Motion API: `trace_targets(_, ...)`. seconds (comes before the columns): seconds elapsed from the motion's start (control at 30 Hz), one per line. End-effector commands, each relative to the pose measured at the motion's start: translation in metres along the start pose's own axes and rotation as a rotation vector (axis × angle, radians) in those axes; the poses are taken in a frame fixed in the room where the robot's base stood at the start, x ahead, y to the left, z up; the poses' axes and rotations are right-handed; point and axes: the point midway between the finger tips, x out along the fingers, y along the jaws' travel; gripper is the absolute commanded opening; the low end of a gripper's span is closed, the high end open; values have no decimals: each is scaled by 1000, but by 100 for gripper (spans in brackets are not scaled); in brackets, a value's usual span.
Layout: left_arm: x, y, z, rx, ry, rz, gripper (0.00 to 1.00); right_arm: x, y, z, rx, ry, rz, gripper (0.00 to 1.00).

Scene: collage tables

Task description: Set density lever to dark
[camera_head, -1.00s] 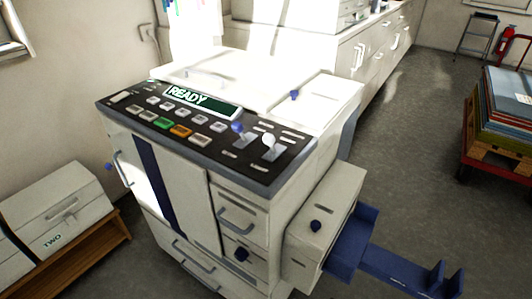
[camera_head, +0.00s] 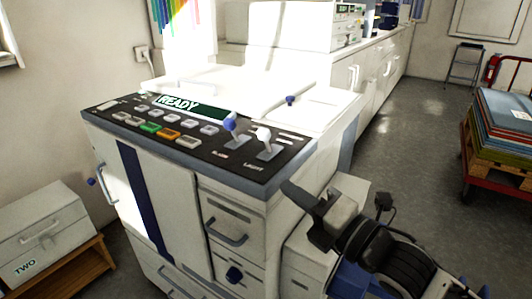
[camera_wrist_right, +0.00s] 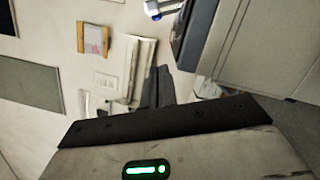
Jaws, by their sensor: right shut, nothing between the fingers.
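The white copier-like machine has a black control panel (camera_head: 165,165) on its top front, with a green display reading READY (camera_head: 190,105). Two levers stand at the panel's right end. One has a blue knob (camera_head: 229,125); the other has a white knob (camera_head: 263,134) and a label below its slot that seems to read LIGHT. The other small labels are too small to read. My right gripper (camera_head: 292,191) is shut and empty, beside the machine's right front corner, below and to the right of the levers. Its dark fingers (camera_wrist_right: 157,87) show in the right wrist view. My left gripper is not in view.
A lid handle with a blue knob (camera_head: 291,100) lies on the machine's top. A white box marked TWO (camera_head: 45,222) sits on a wooden shelf at the left. A red cart with stacked sheets (camera_head: 500,125) stands at the right. The floor between is clear.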

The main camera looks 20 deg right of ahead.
Motion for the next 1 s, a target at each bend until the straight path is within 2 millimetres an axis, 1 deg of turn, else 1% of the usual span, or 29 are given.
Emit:
trace_targets(0.17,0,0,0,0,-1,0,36,4,0,1,3,-2,-1,0)
trace_targets(0.27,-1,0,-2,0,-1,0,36,14,0,1,5,-4,1,0)
trace_targets(0.37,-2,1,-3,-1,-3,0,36,30,2,1,5,-3,3,0)
trace_targets(0.7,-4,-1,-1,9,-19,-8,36,102,1,1,7,-2,1,0)
trace_targets(0.83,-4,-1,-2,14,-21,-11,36,106,0,22,0,-2,-3,0)
trace_targets(1.0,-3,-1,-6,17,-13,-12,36,109,-1,36,3,0,-3,0)
